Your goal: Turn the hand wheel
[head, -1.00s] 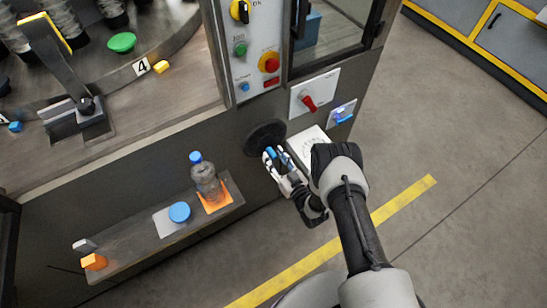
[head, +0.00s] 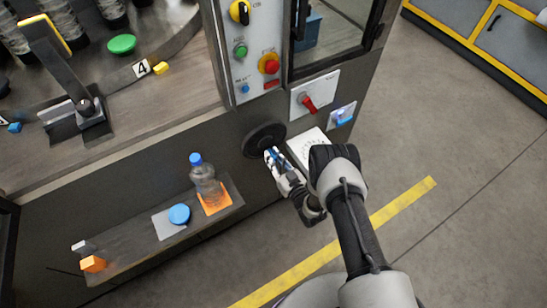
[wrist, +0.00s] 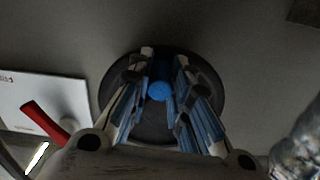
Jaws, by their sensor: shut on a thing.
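The hand wheel (head: 259,138) is a black disc on the dark front panel of the machine, left of the white dial plate. In the wrist view the wheel (wrist: 150,128) lies straight behind my fingers, with a blue knob (wrist: 159,91) on it. My gripper (head: 271,153) is at the lower right part of the wheel. In the wrist view my gripper (wrist: 160,75) has its two fingers on either side of the blue knob, shut on it. In the head view the fingers mostly hide the knob.
A white plate with a red lever (head: 308,102) and a blue switch (head: 342,115) are up and right of the wheel. A shelf (head: 135,244) with a bottle (head: 204,178) is to the lower left. Open floor (head: 450,210) lies to the right.

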